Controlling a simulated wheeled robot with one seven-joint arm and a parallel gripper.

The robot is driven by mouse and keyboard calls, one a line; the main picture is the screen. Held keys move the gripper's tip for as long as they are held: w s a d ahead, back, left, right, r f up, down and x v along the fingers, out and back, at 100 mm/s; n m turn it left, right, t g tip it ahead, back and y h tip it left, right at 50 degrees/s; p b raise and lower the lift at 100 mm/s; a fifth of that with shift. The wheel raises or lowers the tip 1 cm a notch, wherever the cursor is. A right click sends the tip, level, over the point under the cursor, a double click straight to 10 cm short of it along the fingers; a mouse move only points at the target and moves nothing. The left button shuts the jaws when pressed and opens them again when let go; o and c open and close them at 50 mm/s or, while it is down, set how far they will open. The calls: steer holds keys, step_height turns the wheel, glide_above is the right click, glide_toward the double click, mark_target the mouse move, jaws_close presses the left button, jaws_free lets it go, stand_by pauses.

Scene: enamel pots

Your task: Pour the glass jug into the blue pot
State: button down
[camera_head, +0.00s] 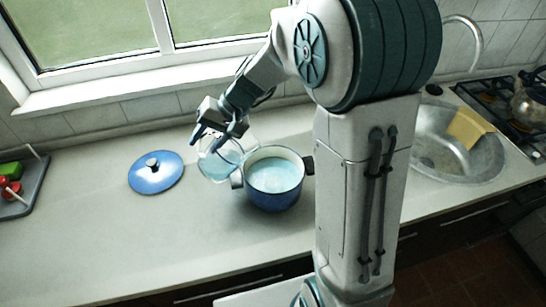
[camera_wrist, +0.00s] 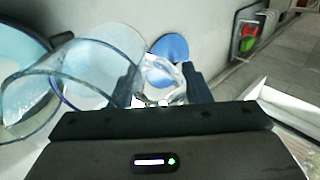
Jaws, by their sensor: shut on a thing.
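The glass jug (camera_head: 217,165) is clear and holds pale blue liquid. My gripper (camera_head: 221,132) is shut on it, and in the wrist view the jug (camera_wrist: 100,62) lies to the left of the fingers, its handle (camera_wrist: 160,78) between them. The jug is tilted toward the blue pot (camera_head: 273,201), just left of its rim. The pot is open, stands on the counter and has pale blue liquid inside; its edge shows in the wrist view (camera_wrist: 22,85). Whether liquid is flowing from the jug cannot be told.
A blue lid (camera_head: 156,173) lies on the counter (camera_head: 90,235) left of the pot. A grey tray (camera_head: 38,178) with green and red items is at far left. The sink (camera_head: 430,150) with a yellow cloth (camera_head: 466,128) and a stove with a kettle (camera_head: 530,104) are at right.

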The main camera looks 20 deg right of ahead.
steer(key=shift+w+f, duration=0.1)
steer(key=shift+w, duration=0.05)
steer(key=a+h+p, duration=0.2)
steer(key=h+p, duration=0.1)
steer(key=p, duration=0.3)
steer(key=shift+w+a, duration=0.1)
steer(key=shift+a, duration=0.3)
steer(key=shift+a+f+b, duration=0.2)
steer(key=shift+f+b, duration=0.05)
steer(key=shift+b, duration=0.05)
steer(key=shift+a+h, duration=0.2)
steer(key=shift+h, duration=0.3)
steer(key=a+r+h, duration=0.1)
steer(key=h, duration=0.1)
steer(key=a+h, duration=0.1)
steer(key=shift+w+a+r+g+h, duration=0.2)
steer(key=shift+r+g+h, duration=0.1)
steer(key=shift+r+h, duration=0.1)
